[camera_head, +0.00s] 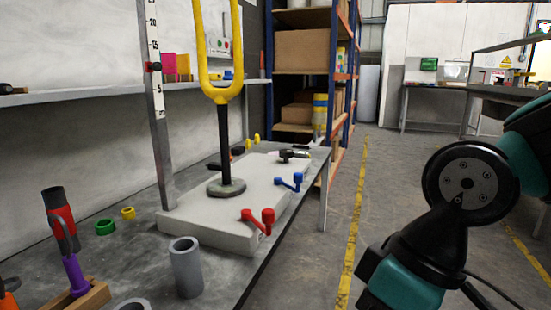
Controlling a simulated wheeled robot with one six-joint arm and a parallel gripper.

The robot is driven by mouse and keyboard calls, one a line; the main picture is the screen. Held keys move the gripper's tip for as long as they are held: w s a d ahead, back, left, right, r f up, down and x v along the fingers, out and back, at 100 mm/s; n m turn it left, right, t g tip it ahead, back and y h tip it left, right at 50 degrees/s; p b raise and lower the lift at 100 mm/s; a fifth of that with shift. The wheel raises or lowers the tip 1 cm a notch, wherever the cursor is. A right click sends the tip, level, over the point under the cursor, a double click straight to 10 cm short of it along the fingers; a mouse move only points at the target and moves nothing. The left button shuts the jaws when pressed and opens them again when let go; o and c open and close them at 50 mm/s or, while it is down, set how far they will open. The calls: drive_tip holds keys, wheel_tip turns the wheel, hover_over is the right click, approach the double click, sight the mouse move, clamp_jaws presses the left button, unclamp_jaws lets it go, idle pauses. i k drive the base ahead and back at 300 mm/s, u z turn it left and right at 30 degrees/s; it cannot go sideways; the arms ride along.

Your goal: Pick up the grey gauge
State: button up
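Several grey things could be the gauge, and I cannot tell which one is meant. A tall grey upright with a white numbered scale (153,50) and a small red slider rises at the grey plate's left corner. A grey hollow cylinder (187,270) stands upright on the bench in front of the plate. A grey ring (132,304) is cut off by the bottom edge. A small black and grey tool (291,155) lies toward the plate's far end. My teal and black arm shows at the right, apart from the bench. My gripper is outside the picture.
The pale grey plate (215,237) bears a yellow fork (236,50) on a black post, and red (258,219) and blue (289,182) pieces. Green (105,226) and yellow (128,213) rings lie left. A wooden block (88,298) holds tools. The floor (385,165) right of the bench is clear.

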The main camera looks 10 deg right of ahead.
sight(297, 154)
drive_tip(key=u, duration=0.45)
drive_tip(key=k, duration=1.1)
drive_tip(key=z, duration=0.2)
drive_tip(key=i, duration=0.55)
drive_tip(key=z, duration=0.7)
drive_tip(key=i, duration=1.1)
drive_tip(key=u, duration=0.4)
